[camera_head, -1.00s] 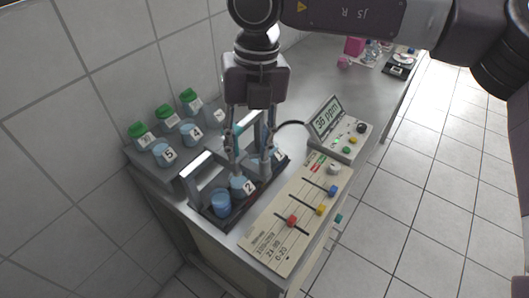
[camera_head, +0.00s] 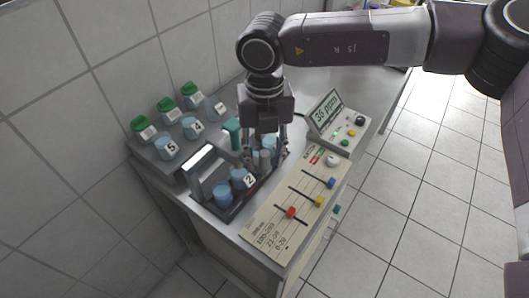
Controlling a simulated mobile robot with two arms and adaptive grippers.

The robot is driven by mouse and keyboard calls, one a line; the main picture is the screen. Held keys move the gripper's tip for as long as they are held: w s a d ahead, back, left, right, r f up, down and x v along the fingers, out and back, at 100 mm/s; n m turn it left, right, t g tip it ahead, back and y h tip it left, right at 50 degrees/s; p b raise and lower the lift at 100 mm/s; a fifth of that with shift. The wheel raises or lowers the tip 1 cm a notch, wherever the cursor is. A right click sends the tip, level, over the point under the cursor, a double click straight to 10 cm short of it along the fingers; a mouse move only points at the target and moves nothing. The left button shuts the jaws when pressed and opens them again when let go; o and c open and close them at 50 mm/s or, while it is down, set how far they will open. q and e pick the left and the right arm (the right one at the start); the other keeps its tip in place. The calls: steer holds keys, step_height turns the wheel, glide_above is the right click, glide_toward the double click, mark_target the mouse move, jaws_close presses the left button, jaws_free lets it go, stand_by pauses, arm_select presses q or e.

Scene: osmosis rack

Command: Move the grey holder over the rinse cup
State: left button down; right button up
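My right gripper (camera_head: 264,155) points down over the right end of a dark tray (camera_head: 228,211) with grey upright handles. A small grey cylindrical piece (camera_head: 265,159), perhaps the grey holder, shows between its fingers. I cannot tell whether the fingers touch it. In the tray, a plain blue cup (camera_head: 222,193) stands at the near left, beside a blue cup labelled 2 (camera_head: 239,178). Another light-blue cup (camera_head: 269,143) is partly hidden behind the fingers. No cup is visibly labelled as the rinse cup. A teal-topped upright part (camera_head: 232,130) stands left of the gripper. My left gripper is out of view.
A raised grey shelf at the left holds several green-capped bottles (camera_head: 167,104) and numbered blue cups (camera_head: 192,127). A slider panel (camera_head: 290,212) lies at the tray's right, with a meter reading 36 ppm (camera_head: 328,110) behind it. A tiled wall bounds the left side.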

steer(key=shift+c, duration=0.4)
jaws_close()
steer(key=shift+a+f, duration=0.1)
steer(key=s+a+b, duration=0.4)
steer(key=s+b, duration=0.1)
steer(key=shift+s, duration=0.4)
